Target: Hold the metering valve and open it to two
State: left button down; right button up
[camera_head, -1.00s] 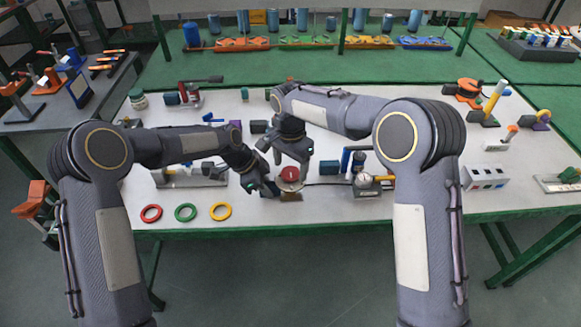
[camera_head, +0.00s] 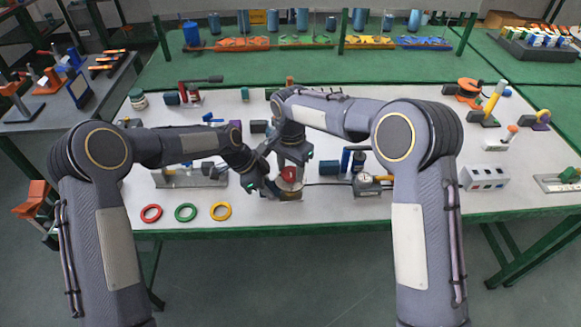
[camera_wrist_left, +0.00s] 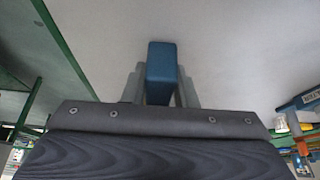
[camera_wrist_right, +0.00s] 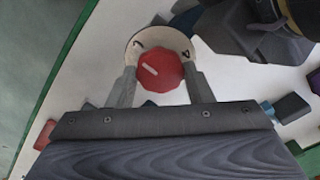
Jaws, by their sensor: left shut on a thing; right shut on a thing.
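The metering valve (camera_head: 289,174) stands near the table's front edge, with a red knob on top. In the right wrist view the red knob (camera_wrist_right: 161,72) has a white pointer line and sits over a pale round dial (camera_wrist_right: 143,42) with dark marks, mostly too small to read. My right gripper (camera_head: 290,164) comes from above and is shut on the knob, one finger on each side. My left gripper (camera_head: 270,187) reaches in from the left. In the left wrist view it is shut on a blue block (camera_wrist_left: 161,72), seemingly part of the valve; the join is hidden.
Red (camera_head: 151,213), green (camera_head: 186,212) and yellow (camera_head: 221,211) rings lie left along the front edge. A gauge unit (camera_head: 366,184) stands close on the right. A grey switch box (camera_head: 484,178) is farther right. Bare tabletop lies at the front right.

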jog(key=shift+n, duration=0.3)
jog(key=n, duration=0.5)
jog(key=shift+n, duration=0.4)
jog(key=n, duration=1.1)
jog(key=shift+n, duration=0.4)
jog(key=n, duration=0.5)
jog(key=shift+n, duration=0.4)
jog(key=o, duration=1)
